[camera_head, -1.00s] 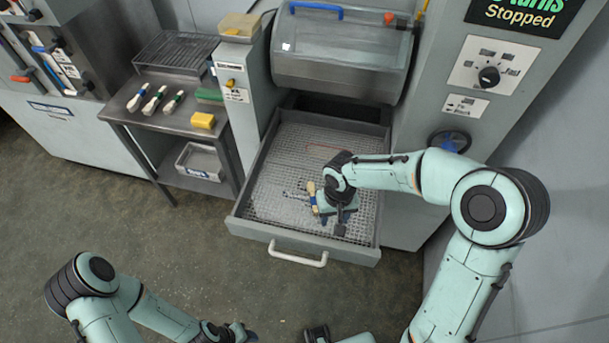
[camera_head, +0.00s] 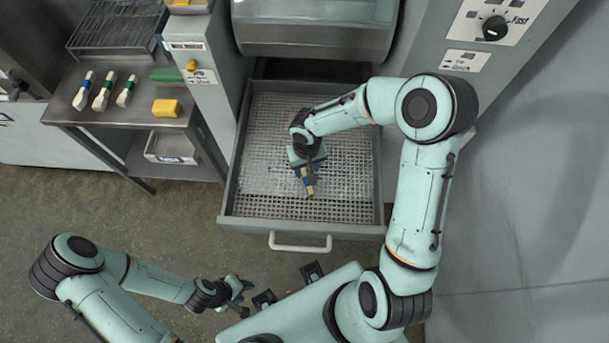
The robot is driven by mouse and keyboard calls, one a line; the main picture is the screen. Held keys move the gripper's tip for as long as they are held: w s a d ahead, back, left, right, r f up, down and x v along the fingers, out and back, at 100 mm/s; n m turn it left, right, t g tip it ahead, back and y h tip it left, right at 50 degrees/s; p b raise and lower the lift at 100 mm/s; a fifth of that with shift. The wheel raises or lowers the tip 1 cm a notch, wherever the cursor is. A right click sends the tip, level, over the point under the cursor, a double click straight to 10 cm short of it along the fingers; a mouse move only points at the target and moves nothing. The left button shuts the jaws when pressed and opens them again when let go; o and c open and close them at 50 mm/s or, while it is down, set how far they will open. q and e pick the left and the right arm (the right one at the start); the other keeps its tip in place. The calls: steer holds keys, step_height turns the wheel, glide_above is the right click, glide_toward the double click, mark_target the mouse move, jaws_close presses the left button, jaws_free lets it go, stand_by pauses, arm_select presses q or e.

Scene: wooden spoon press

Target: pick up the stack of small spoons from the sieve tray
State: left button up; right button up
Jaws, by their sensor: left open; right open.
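The sieve tray (camera_head: 250,206) is the pulled-out drawer with a perforated metal floor and a white front handle. The stack of small spoons (camera_head: 309,190), pale wood with a blue part, lies on its floor near the middle. My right gripper (camera_head: 306,170) is over the tray, pointing down at the stack, and hides part of it. Its fingers are open; whether the stack lies between them is hard to tell. My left gripper (camera_head: 242,291) is open and empty in front of the drawer, low and to the left.
A steel side table (camera_head: 75,112) at the left holds several banded wooden bundles (camera_head: 103,91), a yellow block (camera_head: 166,108) and a green block (camera_head: 166,75). A white bin (camera_head: 172,148) is on its lower shelf. The machine panel (camera_head: 490,30) stands at the right. The floor before the drawer is partly free.

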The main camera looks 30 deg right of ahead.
mark_target(305, 174)
steer(key=f, duration=0.3)
steer(key=w+f, duration=0.1)
steer(key=f, duration=0.1)
steer(key=shift+a+f, duration=0.1)
steer(key=shift+f, duration=0.2)
steer(key=shift+s, duration=0.1)
jaws_close()
